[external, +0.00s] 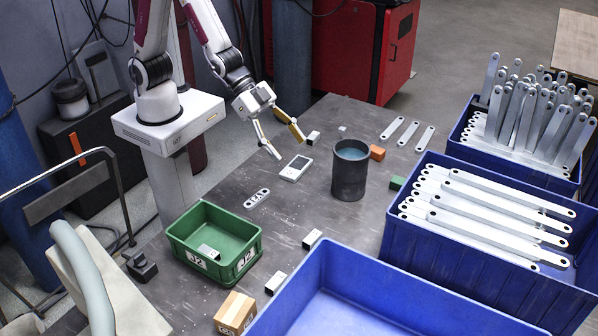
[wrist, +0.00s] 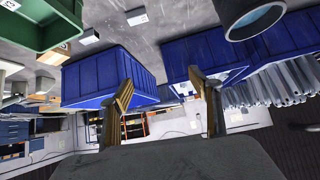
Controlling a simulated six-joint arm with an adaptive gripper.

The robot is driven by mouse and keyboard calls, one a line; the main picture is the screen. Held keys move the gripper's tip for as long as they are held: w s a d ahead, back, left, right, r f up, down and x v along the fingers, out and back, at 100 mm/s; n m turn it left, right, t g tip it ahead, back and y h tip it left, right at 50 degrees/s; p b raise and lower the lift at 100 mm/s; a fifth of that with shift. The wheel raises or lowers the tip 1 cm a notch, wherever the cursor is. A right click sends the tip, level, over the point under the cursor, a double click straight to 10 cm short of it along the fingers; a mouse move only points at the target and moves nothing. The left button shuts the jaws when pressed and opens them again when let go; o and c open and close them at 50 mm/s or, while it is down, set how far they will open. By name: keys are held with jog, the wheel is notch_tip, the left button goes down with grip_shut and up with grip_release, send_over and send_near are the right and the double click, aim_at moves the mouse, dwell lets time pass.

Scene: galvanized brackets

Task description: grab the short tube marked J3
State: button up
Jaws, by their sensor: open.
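Several short white tubes with dark open ends lie about the table: one near the back (external: 313,137), one at the middle front (external: 312,239), one further front (external: 275,283), and one inside the green bin (external: 208,251). I cannot read a J3 mark on any of them. Two show at the top of the wrist view, one at left (wrist: 90,37) and one right of it (wrist: 135,17). My gripper (external: 289,148) is open and empty above the back of the table, near the back tube. Its two fingers also show apart in the wrist view (wrist: 160,97).
The green bin (external: 185,251) bears a J2 label. A dark cylinder (external: 348,182) stands mid-table, beside a white device (external: 296,168). A marked flat plate (external: 257,198) lies left. Blue crates (external: 400,225) line the right and front. A cardboard box (external: 235,313) sits at the front.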

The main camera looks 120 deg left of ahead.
jog(key=w+d+f+t, duration=0.1)
jog(key=w+f, duration=0.1)
jog(key=f, duration=0.3)
jog(key=w+d+f, duration=0.1)
jog(key=w+f, duration=0.2)
jog(key=f, duration=0.1)
jog(key=t+h, duration=0.1)
jog(key=h, duration=0.1)
send_near(311, 236)
jog(key=shift+w+d+m, duration=0.2)
jog(key=shift+w+d, duration=0.1)
jog(key=shift+w, duration=0.3)
jog(key=shift+w+d+m, duration=0.2)
jog(key=shift+w+d, duration=0.1)
jog(key=shift+w, duration=0.3)
jog(key=shift+s+d+f, duration=0.1)
jog(key=shift+d+f, duration=0.05)
jog(key=shift+f, duration=0.6)
jog(key=shift+x, duration=1.3)
jog(key=shift+w+a+f, duration=0.1)
jog(key=shift+w+f, duration=0.35)
jog(key=shift+w, duration=0.25)
jog(key=shift+w+a+f, duration=0.1)
jog(key=shift+w+f, duration=0.35)
jog(key=shift+w, duration=0.25)
jog(key=shift+x, duration=1)
